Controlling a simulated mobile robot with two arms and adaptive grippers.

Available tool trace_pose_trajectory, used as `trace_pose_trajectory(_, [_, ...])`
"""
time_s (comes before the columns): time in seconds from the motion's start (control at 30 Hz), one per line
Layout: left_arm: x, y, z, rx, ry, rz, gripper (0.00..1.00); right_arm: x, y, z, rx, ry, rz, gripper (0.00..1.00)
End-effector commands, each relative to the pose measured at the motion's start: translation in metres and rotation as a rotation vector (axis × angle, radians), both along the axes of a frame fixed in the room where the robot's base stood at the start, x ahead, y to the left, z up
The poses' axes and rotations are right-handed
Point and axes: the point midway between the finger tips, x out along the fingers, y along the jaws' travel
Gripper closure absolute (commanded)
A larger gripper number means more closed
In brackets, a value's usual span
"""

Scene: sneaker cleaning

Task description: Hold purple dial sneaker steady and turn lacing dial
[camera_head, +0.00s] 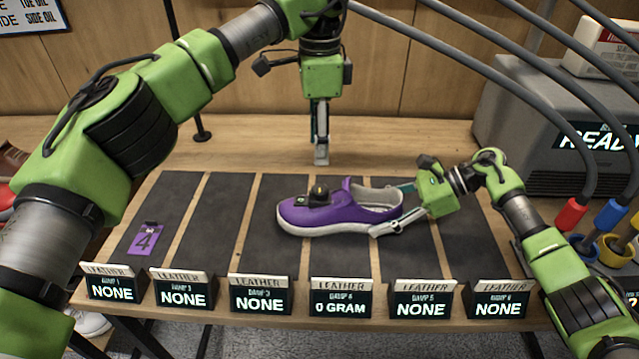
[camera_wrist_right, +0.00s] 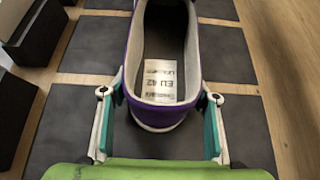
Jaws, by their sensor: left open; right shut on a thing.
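The purple sneaker (camera_head: 345,212) has a white sole and lies upright on the dark mats, toe to the left. Its lacing dial (camera_head: 319,192) is a small dark knob on top of the shoe, near the toe end. My right gripper (camera_head: 388,208) is shut on the sneaker's heel, one finger on each side. In the right wrist view the fingers flank the heel of the sneaker (camera_wrist_right: 163,112), and a label reading EU 42 shows inside. My left gripper (camera_head: 321,160) points down above the table behind the sneaker, apart from it; its fingers look close together from this side.
Several dark mats (camera_head: 200,215) lie in a row on the wooden table (camera_head: 240,150). Small display signs (camera_head: 262,296) line the front edge. A purple tag marked 4 (camera_head: 146,240) lies at the left. A grey machine (camera_head: 530,120) with hanging hoses stands at the right.

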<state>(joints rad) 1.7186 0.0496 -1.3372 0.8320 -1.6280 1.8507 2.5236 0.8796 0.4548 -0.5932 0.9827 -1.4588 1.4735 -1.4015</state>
Motion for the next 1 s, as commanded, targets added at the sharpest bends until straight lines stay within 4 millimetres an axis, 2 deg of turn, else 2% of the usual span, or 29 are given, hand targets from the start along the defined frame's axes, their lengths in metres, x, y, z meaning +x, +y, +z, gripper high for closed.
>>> trace_pose_trajectory(0.3, [-0.001, 0.0, -0.062, -0.003, 0.005, -0.003, 0.57, 0.0, 0.0, 0.0, -0.001, 0.001, 0.0, 0.74])
trace_pose_trajectory(0.5, [0.0, 0.0, -0.095, -0.004, 0.002, -0.003, 0.57, 0.0, 0.0, 0.0, -0.001, 0.001, 0.0, 0.74])
trace_pose_trajectory(0.7, [0.0, -0.001, -0.11, -0.005, 0.001, -0.004, 0.57, 0.0, 0.0, 0.0, -0.001, 0.001, 0.0, 0.74])
trace_pose_trajectory(1.0, [0.0, -0.001, -0.112, -0.005, 0.0, -0.004, 0.57, 0.0, 0.0, 0.0, -0.001, 0.001, 0.0, 0.74])
